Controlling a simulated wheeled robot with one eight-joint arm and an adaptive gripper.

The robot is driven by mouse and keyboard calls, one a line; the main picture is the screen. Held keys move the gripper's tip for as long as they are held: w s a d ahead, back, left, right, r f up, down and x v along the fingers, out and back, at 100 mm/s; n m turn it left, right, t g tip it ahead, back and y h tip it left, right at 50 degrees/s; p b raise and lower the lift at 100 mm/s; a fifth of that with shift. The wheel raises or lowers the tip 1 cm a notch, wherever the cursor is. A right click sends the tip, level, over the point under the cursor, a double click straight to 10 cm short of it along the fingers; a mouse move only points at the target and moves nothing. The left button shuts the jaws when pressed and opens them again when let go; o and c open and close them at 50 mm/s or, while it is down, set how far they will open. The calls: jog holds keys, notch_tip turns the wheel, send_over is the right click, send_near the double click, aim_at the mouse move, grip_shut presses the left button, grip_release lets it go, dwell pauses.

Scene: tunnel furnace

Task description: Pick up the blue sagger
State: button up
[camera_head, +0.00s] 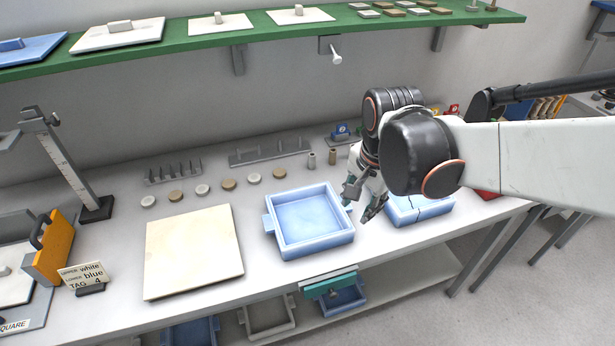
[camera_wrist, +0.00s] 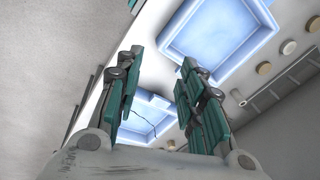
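A square light-blue sagger (camera_head: 310,247) with raised walls and a tab on its left side sits on the bench, left of my gripper (camera_head: 357,208). A second blue sagger (camera_head: 434,212) with a dark crack in it sits to the right, partly hidden behind my arm. In the wrist view, my gripper (camera_wrist: 160,62) is open with nothing between its fingertips. The uncracked sagger (camera_wrist: 245,62) shows at the upper right there. The cracked sagger (camera_wrist: 145,118) shows between the fingers, farther down the picture. My fingers hang near the uncracked sagger's right wall; I cannot tell if they touch it.
A cream slab (camera_head: 193,250) lies left of the sagger. Several small discs (camera_head: 228,184) and racks stand along the back. A green shelf (camera_head: 250,38) runs above. More saggers (camera_head: 268,318) sit on the lower shelf. A card (camera_head: 84,275) reads upper white, lower blue.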

jog(key=w+a+f+m+g+p, duration=0.1)
jog(key=w+a+m+g+p, duration=0.1)
jog(key=w+a+m+p, duration=0.1)
jog(key=m, duration=0.1)
send_over(319, 238)
notch_tip(319, 238, down, 2)
jog(key=shift+m, duration=0.3)
jog(key=f, duration=0.2)
jog(key=f+b, duration=0.1)
jog(key=f, duration=0.2)
jog(key=f+b, duration=0.1)
jog(key=f, duration=0.2)
jog(key=shift+d+f, duration=0.1)
jog(key=shift+d, duration=0.15)
jog(key=shift+a+f+b, duration=0.2)
jog(key=shift+f+b, duration=1.15)
jog(key=shift+f, duration=1.5)
grip_shut()
jog(key=shift+r, duration=0.1)
